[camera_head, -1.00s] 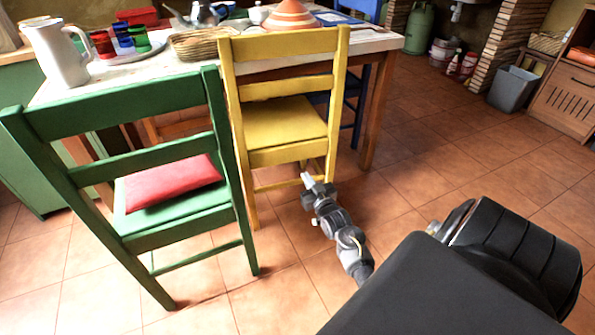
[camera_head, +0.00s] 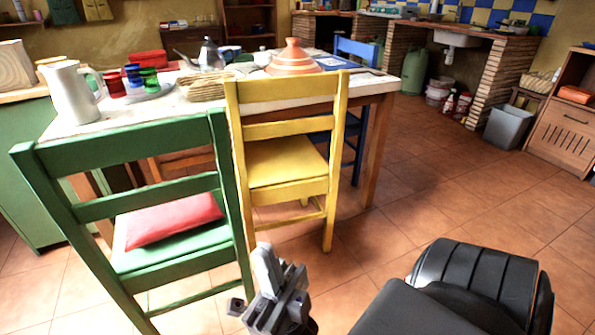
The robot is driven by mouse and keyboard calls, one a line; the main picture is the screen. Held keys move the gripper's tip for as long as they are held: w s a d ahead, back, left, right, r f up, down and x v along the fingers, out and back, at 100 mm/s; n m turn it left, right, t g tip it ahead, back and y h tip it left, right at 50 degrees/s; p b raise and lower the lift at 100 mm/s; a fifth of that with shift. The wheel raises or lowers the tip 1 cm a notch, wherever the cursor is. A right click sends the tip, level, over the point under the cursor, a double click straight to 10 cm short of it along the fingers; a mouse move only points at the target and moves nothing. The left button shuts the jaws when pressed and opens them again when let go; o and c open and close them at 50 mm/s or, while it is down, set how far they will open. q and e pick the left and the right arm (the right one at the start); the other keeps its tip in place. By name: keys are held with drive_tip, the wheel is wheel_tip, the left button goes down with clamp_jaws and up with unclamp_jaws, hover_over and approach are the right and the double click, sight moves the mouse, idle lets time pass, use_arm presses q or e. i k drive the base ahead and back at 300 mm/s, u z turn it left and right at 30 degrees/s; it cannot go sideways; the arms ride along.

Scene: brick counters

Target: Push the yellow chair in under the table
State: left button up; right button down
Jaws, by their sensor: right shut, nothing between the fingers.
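The yellow chair (camera_head: 288,160) stands upright at the near side of the table (camera_head: 385,88), its back toward me. Its seat reaches partly under the tabletop, and its backrest stands by the table's near edge. My right gripper (camera_head: 265,262) is in front of the yellow chair, low in the picture, shut and empty. Its light fingers point up toward the chair and overlap no part of the seat; I cannot tell any contact. My left gripper is not in view.
A green chair (camera_head: 150,210) with a red cushion (camera_head: 174,219) stands close on the left of the yellow chair. A blue chair (camera_head: 358,60) is at the table's far right. A grey bin (camera_head: 508,127) stands at the right. The tiled floor (camera_head: 440,200) between is open.

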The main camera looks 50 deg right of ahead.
sight(280, 169)
drive_tip(key=z, duration=0.5)
drive_tip(key=k, duration=1.1)
drive_tip(key=u, duration=0.2)
drive_tip(key=i, duration=1.55)
drive_tip(key=z, duration=0.4)
